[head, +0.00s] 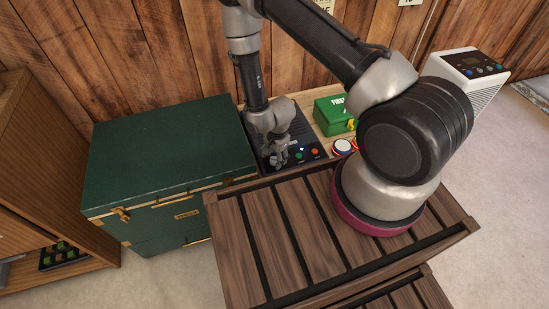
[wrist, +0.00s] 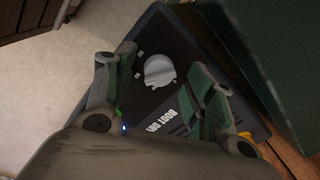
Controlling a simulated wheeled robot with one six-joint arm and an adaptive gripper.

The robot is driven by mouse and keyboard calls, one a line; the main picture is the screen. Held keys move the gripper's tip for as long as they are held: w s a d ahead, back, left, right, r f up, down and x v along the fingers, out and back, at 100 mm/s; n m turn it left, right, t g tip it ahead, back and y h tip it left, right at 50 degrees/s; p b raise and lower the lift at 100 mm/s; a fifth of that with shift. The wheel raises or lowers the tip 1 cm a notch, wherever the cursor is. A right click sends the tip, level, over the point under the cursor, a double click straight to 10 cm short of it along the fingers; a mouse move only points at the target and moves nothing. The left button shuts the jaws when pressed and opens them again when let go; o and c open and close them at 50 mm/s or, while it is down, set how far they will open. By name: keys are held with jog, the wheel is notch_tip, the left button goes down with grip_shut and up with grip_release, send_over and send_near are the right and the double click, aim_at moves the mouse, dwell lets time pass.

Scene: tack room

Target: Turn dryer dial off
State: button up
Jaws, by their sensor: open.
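The boot dryer (head: 307,134) is a black box with a blue and an orange-red button, standing between a green trunk and a green first-aid box. In the wrist view its dark top (wrist: 150,100) shows "BOOT DRY" lettering and a round light-grey dial (wrist: 159,70) with a raised grip bar. Small white marks lie left of the dial; I cannot read the setting. My gripper (wrist: 163,62) is open, with one finger on each side of the dial. Whether the fingers touch it I cannot tell. In the head view my gripper (head: 279,157) points down over the dryer and hides the dial.
The green trunk (head: 160,155) stands close on the dryer's left. A slatted wooden crate (head: 300,235) is in front. A plank wall (head: 160,50) rises behind.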

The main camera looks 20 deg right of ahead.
jog(key=shift+f, duration=0.55)
jog(key=shift+c, duration=0.3)
jog(key=c, duration=1)
jog(key=shift+o, duration=0.2)
